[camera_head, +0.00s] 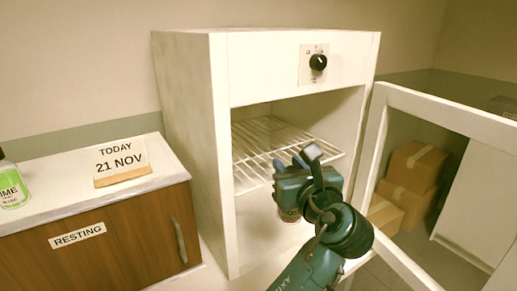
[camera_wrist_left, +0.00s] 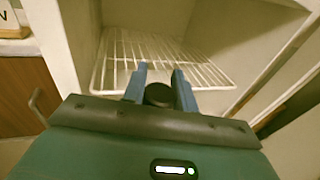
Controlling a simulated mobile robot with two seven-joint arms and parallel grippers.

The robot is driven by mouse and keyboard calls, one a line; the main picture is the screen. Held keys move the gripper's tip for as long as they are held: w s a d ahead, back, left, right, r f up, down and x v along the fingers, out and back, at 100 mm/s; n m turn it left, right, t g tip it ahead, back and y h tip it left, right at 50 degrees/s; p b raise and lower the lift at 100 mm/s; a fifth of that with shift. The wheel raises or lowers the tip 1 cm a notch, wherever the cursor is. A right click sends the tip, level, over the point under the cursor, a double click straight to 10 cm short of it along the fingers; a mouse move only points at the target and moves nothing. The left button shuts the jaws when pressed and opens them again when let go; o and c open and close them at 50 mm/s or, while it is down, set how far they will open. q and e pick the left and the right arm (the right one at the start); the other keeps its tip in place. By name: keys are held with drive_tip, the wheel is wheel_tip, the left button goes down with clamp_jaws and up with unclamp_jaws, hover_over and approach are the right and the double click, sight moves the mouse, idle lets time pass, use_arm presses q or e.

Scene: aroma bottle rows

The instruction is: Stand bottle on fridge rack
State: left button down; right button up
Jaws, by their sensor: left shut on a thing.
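My left gripper (camera_head: 290,165) is at the open front of the fridge (camera_head: 190,120), by the front edge of the white wire rack (camera_head: 252,142). It is shut on a bottle, whose dark round cap (camera_wrist_left: 158,94) shows between the blue fingers in the left wrist view. In the head view only a small lower part of the bottle (camera_head: 289,214) shows beneath the gripper, below rack level; the rest is hidden. The rack (camera_wrist_left: 112,62) looks empty where it shows in the left wrist view. My right gripper is not in view.
The fridge door (camera_head: 455,120) stands open on the right, with cardboard boxes (camera_head: 415,165) behind it. On the left, a wooden cabinet (camera_head: 130,235) marked RESTING carries a date sign (camera_head: 121,162) and a green-labelled bottle (camera_head: 12,188).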

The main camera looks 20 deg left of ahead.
use_arm(q)
drive_tip(key=d+r+n+y+b, duration=0.1)
drive_tip(key=d+r, duration=0.3)
drive_tip(key=r, duration=0.2)
drive_tip(key=w+a+f+g+p, duration=0.1)
drive_tip(key=w+a+f+p, duration=0.1)
drive_tip(key=w+a, duration=0.9)
drive_tip(key=shift+w+f+p, duration=0.2)
drive_tip(key=shift+w+p, duration=0.1)
drive_tip(key=shift+w, duration=0.7)
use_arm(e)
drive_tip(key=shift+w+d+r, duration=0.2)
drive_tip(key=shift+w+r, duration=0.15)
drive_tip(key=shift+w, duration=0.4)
use_arm(q)
drive_tip(key=c, duration=1.1)
unclamp_jaws()
drive_tip(key=shift+f, duration=0.15)
drive_tip(key=b+v, duration=0.1)
drive_tip(key=v, duration=1.1)
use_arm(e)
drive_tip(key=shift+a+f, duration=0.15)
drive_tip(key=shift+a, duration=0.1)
